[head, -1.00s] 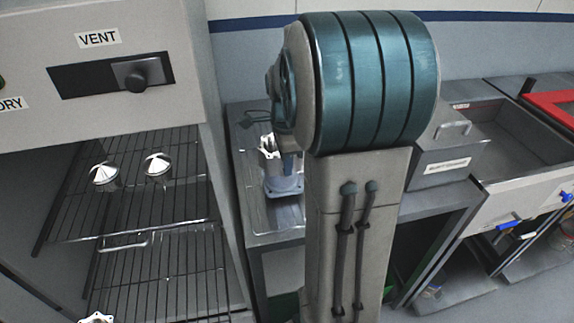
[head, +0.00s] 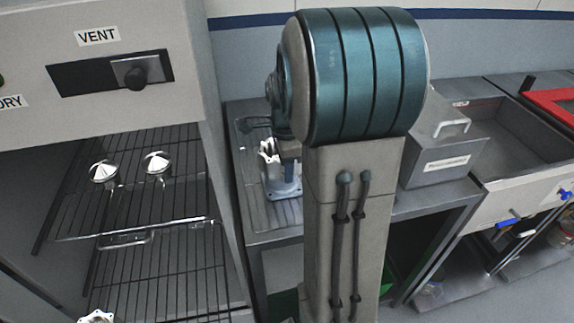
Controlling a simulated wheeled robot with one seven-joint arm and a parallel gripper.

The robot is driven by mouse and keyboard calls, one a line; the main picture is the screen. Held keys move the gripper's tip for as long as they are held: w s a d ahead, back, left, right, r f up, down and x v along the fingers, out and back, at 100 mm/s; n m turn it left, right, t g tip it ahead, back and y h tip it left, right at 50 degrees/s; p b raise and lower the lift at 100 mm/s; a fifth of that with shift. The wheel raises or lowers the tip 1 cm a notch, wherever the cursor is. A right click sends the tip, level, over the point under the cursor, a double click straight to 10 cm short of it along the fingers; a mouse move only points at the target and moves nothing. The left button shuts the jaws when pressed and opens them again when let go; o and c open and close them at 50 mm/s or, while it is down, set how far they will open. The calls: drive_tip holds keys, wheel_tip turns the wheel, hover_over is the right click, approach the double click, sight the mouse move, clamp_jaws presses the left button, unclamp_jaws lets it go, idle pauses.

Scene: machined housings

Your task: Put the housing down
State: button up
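A pale metal housing (head: 281,179) with a flanged base is upright at the metal tray on the bench, left of my arm. Its right side is partly covered by my arm, and I cannot tell whether its base touches the tray. A blue-grey end part of my arm comes down close over the housing.
At left, an open oven has wire racks (head: 130,218) with two shiny conical parts (head: 104,172) and another pale casting (head: 96,317) at the bottom edge. A lidded grey box (head: 437,155) stands right of my arm, beside a sink (head: 500,125). A red-rimmed bin (head: 552,103) is far right.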

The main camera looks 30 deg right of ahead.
wheel_tip(320, 180, up, 11)
drive_tip(key=shift+r, duration=0.2)
drive_tip(key=s+a+f+n+t, duration=0.1)
drive_tip(key=s+a+f+n, duration=0.2)
drive_tip(key=s+a+n, duration=0.3)
drive_tip(key=s+a+f+n+t, duration=0.2)
drive_tip(key=s+a+n, duration=0.5)
drive_tip(key=n, duration=0.8)
drive_tip(key=shift+s+a+f, duration=0.15)
drive_tip(key=shift+s+f, duration=0.35)
drive_tip(key=shift+s, duration=0.3)
